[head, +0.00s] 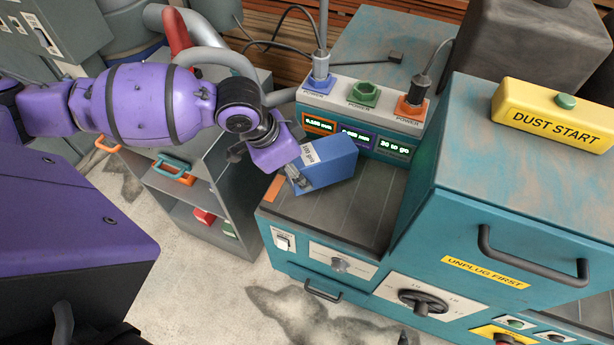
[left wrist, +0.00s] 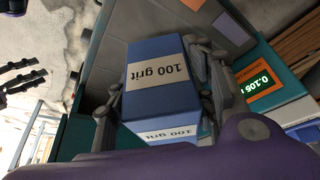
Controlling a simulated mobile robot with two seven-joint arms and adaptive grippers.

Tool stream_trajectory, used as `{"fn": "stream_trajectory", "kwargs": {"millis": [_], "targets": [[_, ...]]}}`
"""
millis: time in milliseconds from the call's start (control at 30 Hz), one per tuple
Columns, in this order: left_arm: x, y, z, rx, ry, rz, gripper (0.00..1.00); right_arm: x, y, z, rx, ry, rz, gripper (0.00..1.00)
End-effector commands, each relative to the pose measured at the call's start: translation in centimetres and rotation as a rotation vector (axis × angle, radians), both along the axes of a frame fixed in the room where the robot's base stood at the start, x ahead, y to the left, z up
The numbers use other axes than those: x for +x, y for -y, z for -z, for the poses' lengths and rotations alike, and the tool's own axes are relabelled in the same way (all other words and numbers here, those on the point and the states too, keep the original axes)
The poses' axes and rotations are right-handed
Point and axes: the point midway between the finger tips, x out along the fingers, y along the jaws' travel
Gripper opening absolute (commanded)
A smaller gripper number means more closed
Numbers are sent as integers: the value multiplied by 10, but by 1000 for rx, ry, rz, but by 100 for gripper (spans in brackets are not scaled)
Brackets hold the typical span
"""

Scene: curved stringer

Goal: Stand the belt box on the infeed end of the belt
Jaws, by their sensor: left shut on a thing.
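The belt box is a blue box with a white "100 grit" label. It shows in the head view (head: 331,163) and in the left wrist view (left wrist: 148,54). My left gripper (head: 298,172) is shut on it, with fingers along opposite sides in the left wrist view (left wrist: 160,108). The box is over the left, infeed part of the dark grey belt (head: 335,218), near the display panel. It looks turned and tilted in the head view. I cannot tell whether it touches the belt. The gripper partly hides its near end.
The teal sander housing (head: 480,190) rises right of the belt. A control panel (head: 365,98) with plugs and displays stands behind it. An orange strip (head: 273,188) marks the belt's left edge. A grey cabinet (head: 215,205) stands left. The belt's front part is clear.

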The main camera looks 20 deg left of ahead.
Motion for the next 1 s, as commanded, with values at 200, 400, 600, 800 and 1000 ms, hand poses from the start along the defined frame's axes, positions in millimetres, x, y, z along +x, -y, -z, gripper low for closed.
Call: {"fn": "stream_trajectory", "kwargs": {"millis": [200,400,600,800,1000], "targets": [[13,7,14,-1,5,1,11,-2,2,3,-3,-4,3,48],[19,11,34,0,0,0,11,-5,2,6,-3,-8,3,48],[19,11,54,0,6,2,11,-6,2,8,-3,-11,3,48],[19,11,53,0,7,1,11,-5,1,7,-1,-9,6,48],[19,11,58,1,4,1,57,-5,0,7,1,-9,6,48]]}}
